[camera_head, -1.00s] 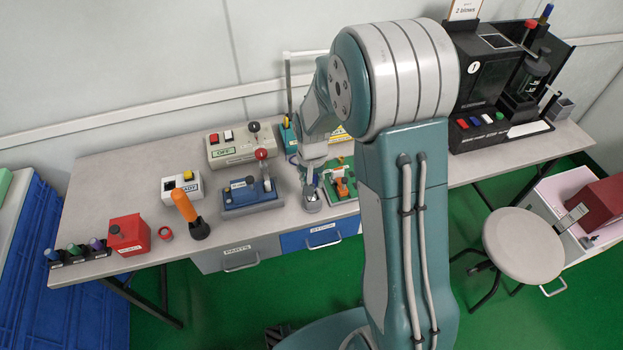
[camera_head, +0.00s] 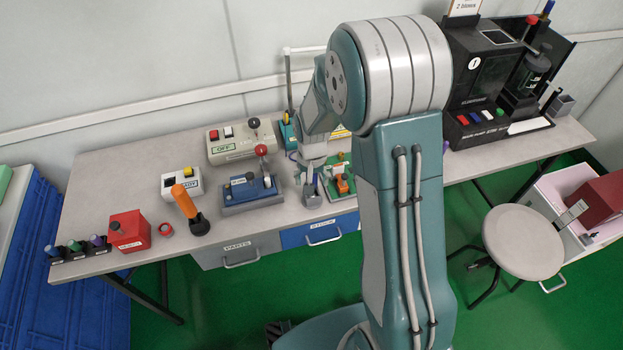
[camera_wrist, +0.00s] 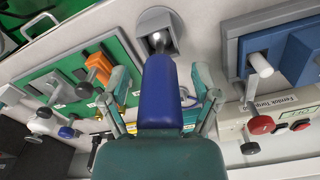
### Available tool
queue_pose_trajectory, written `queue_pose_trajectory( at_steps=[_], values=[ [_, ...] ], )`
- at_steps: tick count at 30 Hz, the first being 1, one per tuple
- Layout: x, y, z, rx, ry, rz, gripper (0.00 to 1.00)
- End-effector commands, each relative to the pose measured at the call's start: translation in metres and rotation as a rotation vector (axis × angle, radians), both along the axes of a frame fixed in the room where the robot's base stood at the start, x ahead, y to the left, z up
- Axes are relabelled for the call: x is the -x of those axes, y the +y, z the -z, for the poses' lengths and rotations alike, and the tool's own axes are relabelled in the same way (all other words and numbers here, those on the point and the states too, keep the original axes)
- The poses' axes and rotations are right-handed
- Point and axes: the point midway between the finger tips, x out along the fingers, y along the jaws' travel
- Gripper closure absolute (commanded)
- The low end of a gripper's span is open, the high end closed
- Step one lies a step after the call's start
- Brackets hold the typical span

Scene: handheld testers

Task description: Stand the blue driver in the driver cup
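The blue driver (camera_wrist: 159,88) stands between the fingers of my gripper (camera_wrist: 163,90) in the wrist view, its handle reaching up to the palm. A gap shows on each side between the handle and the fingers, so my gripper is open around it. The driver's lower end points into the grey driver cup (camera_wrist: 157,19); how deep it sits is hidden by the handle. In the head view the cup (camera_head: 312,197) stands near the bench's front edge, directly under my gripper (camera_head: 309,172). Only a little of the driver shows there.
A green board with an orange part (camera_head: 342,184) lies just right of the cup. A blue-grey lever box (camera_head: 250,193) stands to the left, with a beige box (camera_head: 232,148) behind it. An orange-handled tool (camera_head: 186,203) stands farther left. Bare bench (camera_head: 115,185) shows at left.

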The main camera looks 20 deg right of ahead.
Motion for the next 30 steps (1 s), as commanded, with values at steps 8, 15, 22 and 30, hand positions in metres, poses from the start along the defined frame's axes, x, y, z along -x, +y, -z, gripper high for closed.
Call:
queue_pose_trajectory(
  at_steps=[8, 15, 22, 30],
  values=[
    [0.0, 0.0, -0.003, 0.0, -0.001, 0.0, 0.19],
    [-0.001, 0.0, -0.041, 0.001, -0.005, 0.0, 0.19],
    [-0.001, 0.001, -0.089, 0.0, -0.004, 0.0, 0.19],
    [-0.001, 0.001, -0.117, 0.001, 0.001, 0.0, 0.19]
  ],
)
